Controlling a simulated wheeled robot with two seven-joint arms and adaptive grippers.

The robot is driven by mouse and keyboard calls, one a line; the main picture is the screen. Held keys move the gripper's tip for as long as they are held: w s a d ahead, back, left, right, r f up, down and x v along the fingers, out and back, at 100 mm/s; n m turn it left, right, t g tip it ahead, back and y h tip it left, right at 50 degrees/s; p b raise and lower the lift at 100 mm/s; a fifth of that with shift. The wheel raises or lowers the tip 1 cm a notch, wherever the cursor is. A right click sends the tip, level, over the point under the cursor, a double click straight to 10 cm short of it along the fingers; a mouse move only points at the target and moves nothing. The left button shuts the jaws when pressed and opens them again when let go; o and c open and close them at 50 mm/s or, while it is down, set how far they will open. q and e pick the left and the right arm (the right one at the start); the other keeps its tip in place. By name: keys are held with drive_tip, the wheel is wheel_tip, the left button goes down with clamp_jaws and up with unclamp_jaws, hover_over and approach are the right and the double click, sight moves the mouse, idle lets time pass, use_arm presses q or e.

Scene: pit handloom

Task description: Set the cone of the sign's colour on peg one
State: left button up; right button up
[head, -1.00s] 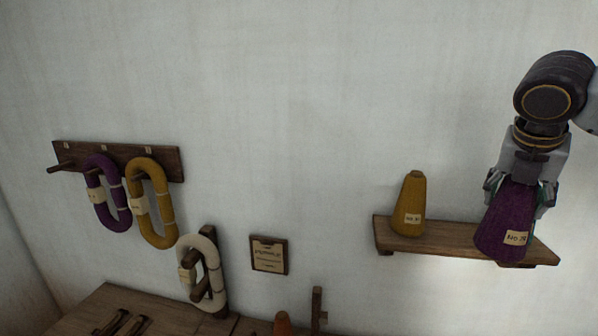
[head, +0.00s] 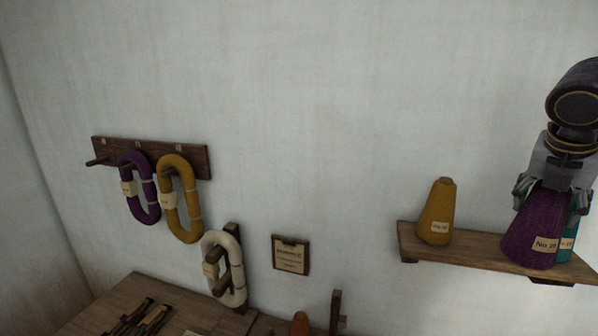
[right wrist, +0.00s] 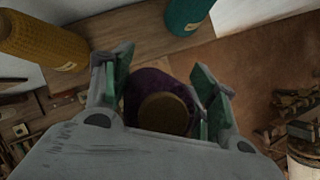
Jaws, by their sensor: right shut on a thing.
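My right gripper (head: 548,190) is shut on the purple cone (head: 535,232), gripping its upper part. The cone is upright, with a pale number label, and overlaps the wall shelf's front edge. In the right wrist view the purple cone (right wrist: 155,100) sits between the fingers, seen from its top. A mustard cone (head: 437,215) stands on the shelf, and a teal cone (head: 567,243) is partly hidden behind the purple one. The sign (head: 291,255) hangs mid-wall; its small word looks like "PURPLE". The peg rail (head: 190,157) is at left; its leftmost peg (head: 97,161) is bare. My left gripper is out of view.
Purple (head: 138,205) and mustard (head: 185,215) skeins hang on the rail. A cream skein (head: 210,272) hangs on a wooden bracket below. The wooden shelf (head: 470,250) is at right. A table (head: 105,300) with dark tools lies below. The wall between rail and shelf is mostly clear.

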drive_tip(key=shift+s, duration=0.15)
drive_tip(key=shift+s+a+b, duration=0.8)
drive_tip(key=shift+s+a, duration=0.2)
drive_tip(key=shift+s, duration=2)
drive_tip(key=w+d+f+p, duration=0.1)
drive_tip(key=w+d+p, duration=0.1)
drive_tip(key=w, duration=0.7)
drive_tip(key=w+d+p, duration=0.2)
drive_tip(key=w+d, duration=0.2)
drive_tip(key=w, duration=0.5)
drive_tip(key=shift+f+p, duration=0.35)
drive_tip(key=shift+p, duration=0.05)
drive_tip(key=shift+w+a, duration=0.1)
drive_tip(key=shift+a, duration=0.05)
